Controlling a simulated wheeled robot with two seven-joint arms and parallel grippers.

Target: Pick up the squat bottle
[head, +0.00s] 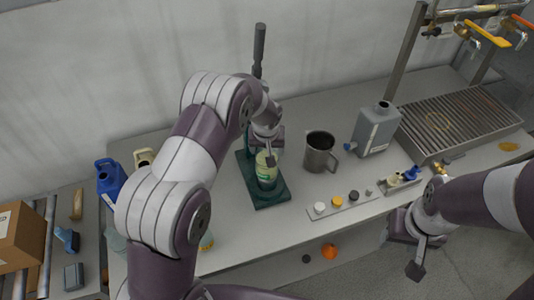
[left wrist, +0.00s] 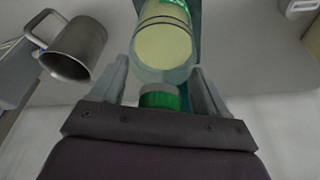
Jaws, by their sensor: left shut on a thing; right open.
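The squat bottle (head: 266,172) is clear with pale yellow-green contents and a green label. It is at the dark green press stand in the middle of the bench; I cannot tell whether it touches the base. My left gripper (head: 268,153) is over its top and shut on it. In the left wrist view the bottle (left wrist: 165,45) lies between the two fingers, its green cap (left wrist: 160,97) close to the palm. My right gripper (head: 416,253) is open and empty, in front of the bench at the right.
The press stand (head: 272,196) has an upright post behind my left gripper. A metal jug (head: 319,153) and a grey canister (head: 376,130) stand to its right. A strip with caps (head: 340,207) lies in front. A blue jug (head: 109,181) stands left, and a grate (head: 455,118) right.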

